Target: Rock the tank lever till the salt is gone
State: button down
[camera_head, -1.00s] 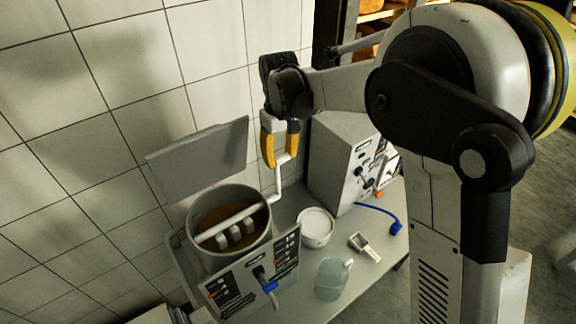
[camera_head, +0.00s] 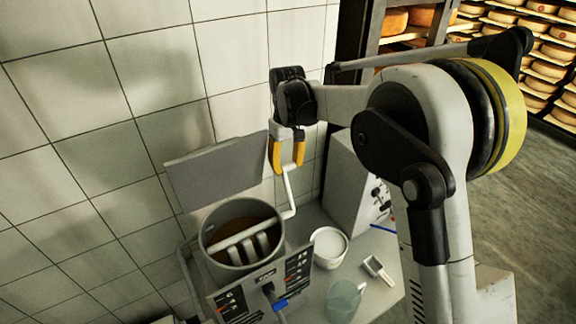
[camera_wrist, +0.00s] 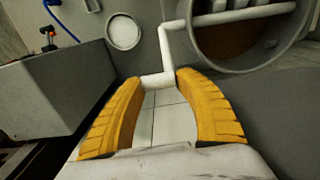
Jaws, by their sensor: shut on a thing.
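The tank (camera_head: 207,238) is a round grey metal pot holding brown liquid, with a pale bar and paddles across its mouth. The white cranked lever (camera_head: 291,203) rises from the tank's right side. My gripper (camera_head: 287,160) has yellow fingers and is shut on the lever's upper end. In the wrist view my gripper (camera_wrist: 160,85) has its fingers on either side of the lever's white end piece, and the lever (camera_wrist: 168,48) runs from there to the tank (camera_wrist: 215,58). I cannot make out any salt in the tank.
A white bowl (camera_head: 329,248) with white contents stands right of the tank. A clear jug (camera_head: 344,299) and a small scoop (camera_head: 378,270) lie nearby. A grey box with knobs (camera_head: 352,184) stands behind. A control panel (camera_head: 262,291) fronts the tank. A tiled wall (camera_head: 140,80) is close behind.

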jog(key=shift+w, duration=0.2)
jog(key=c, duration=1)
grip_release()
jog(key=shift+c, duration=0.2)
jog(key=shift+o, duration=0.9)
jog(key=shift+w+a+f, duration=0.1)
jog(key=shift+w+f, duration=0.15)
jog(key=shift+w, duration=0.1)
jog(key=shift+s+r, duration=0.15)
jog(key=shift+s, duration=0.1)
jog(key=shift+r, duration=0.25)
notch_tip(320, 180, up, 11)
jog(key=shift+r, duration=0.2)
